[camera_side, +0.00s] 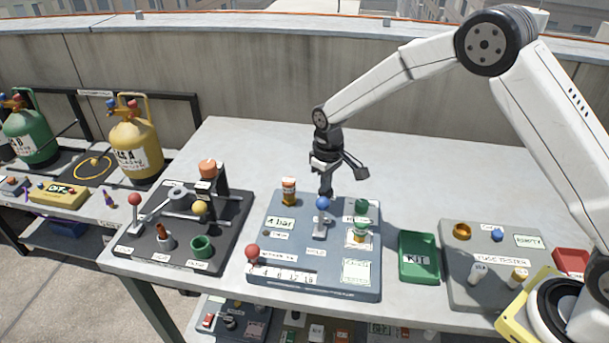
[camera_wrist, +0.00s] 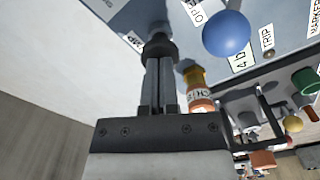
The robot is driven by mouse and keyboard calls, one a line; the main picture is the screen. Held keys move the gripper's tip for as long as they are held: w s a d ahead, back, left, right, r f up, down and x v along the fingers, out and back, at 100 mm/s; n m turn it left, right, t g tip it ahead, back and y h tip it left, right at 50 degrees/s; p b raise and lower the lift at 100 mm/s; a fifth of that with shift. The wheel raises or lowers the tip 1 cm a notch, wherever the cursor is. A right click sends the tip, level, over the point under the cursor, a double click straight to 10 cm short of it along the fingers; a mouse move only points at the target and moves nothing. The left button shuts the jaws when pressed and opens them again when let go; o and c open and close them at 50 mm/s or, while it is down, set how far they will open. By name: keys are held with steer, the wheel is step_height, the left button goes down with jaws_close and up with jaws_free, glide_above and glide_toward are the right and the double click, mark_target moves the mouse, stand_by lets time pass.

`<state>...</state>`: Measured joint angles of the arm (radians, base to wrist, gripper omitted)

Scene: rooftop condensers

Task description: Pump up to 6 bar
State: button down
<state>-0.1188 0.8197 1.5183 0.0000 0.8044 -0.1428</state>
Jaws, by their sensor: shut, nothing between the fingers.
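A blue-grey panel (camera_side: 300,260) lies on the table and carries a sign reading "4 bar" (camera_side: 280,222). A blue ball knob (camera_side: 323,203) stands on a short lever near its middle, also large in the wrist view (camera_wrist: 226,33). A red ball (camera_side: 252,251) sits at the left of a numbered strip (camera_side: 285,276). A green knob (camera_side: 362,205) is at the panel's back right. My gripper (camera_side: 326,190) is shut and empty, pointing down just behind the blue knob. In the wrist view the fingers (camera_wrist: 158,60) end at a dark round piece; contact cannot be told.
An orange-and-white bottle (camera_side: 289,191) stands at the panel's back left. A black rig (camera_side: 175,230) with a red-ball lever is to the left. A green KIT tray (camera_side: 419,258) and tube tester (camera_side: 490,265) are to the right. The table behind the panel is clear.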

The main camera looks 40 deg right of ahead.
steer(key=shift+r, duration=1)
steer(key=shift+f, duration=2.15)
stand_by(0.6)
steer(key=shift+r, duration=2.15)
